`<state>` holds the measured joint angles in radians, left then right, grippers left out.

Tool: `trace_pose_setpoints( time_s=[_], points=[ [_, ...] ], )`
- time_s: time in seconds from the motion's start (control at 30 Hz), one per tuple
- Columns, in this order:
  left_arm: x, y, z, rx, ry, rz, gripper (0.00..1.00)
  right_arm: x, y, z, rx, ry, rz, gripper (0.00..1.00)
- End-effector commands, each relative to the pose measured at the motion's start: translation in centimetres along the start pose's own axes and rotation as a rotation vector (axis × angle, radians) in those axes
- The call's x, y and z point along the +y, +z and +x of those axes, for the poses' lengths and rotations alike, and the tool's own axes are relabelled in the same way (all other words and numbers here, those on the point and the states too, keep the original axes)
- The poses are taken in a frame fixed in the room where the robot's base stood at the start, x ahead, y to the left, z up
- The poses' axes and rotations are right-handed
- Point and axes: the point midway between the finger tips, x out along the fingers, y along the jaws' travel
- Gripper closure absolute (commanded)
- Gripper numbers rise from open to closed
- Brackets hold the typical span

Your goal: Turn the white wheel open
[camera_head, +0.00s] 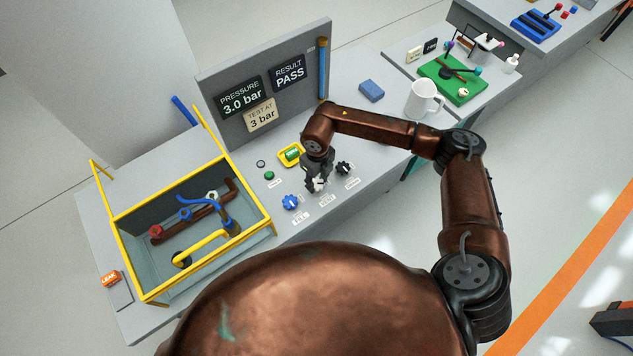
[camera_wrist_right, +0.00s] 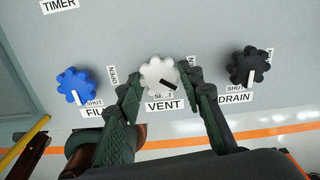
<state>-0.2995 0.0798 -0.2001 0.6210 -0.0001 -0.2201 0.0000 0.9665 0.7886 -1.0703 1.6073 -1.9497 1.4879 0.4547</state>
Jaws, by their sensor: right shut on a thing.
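The white wheel (camera_wrist_right: 157,72) sits on the grey bench panel above the label VENT (camera_wrist_right: 163,106). Its black pointer slants across its lower right side. In the head view my right gripper (camera_head: 317,184) comes down from above and mostly hides the wheel. My left gripper is not in view.
A blue wheel (camera_wrist_right: 75,85) marked FILL and a black wheel (camera_wrist_right: 248,66) marked DRAIN flank the white one closely. A yellow-framed tank (camera_head: 262,209) with pipes stands left. The sign board (camera_head: 228,70) behind reads 3.0 bar and PASS. A white mug (camera_head: 421,99) stands right.

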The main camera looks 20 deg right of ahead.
Motion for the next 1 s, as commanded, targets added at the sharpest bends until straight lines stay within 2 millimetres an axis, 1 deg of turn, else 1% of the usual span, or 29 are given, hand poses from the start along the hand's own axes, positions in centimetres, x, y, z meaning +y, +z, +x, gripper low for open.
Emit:
trace_pose_setpoints(
  time_s=[0.03, 0.1, 0.5, 0.73, 1.0],
  points=[
    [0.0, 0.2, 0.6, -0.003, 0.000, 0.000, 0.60, -0.1, 0.1, 0.3, -0.002, -0.003, -0.045, 0.90],
    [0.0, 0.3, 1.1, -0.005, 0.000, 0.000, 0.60, -0.1, 0.1, 0.3, -0.001, -0.002, -0.112, 0.90],
    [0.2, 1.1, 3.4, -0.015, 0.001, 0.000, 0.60, -0.1, 0.0, 0.2, 0.000, -0.001, -0.452, 0.90],
    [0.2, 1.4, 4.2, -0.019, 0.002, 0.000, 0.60, -0.1, 0.1, 0.1, -0.001, -0.002, -0.578, 0.90],
    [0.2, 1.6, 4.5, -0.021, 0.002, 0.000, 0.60, 0.0, 0.1, 0.0, -0.001, -0.001, -0.647, 0.90]
  ],
)
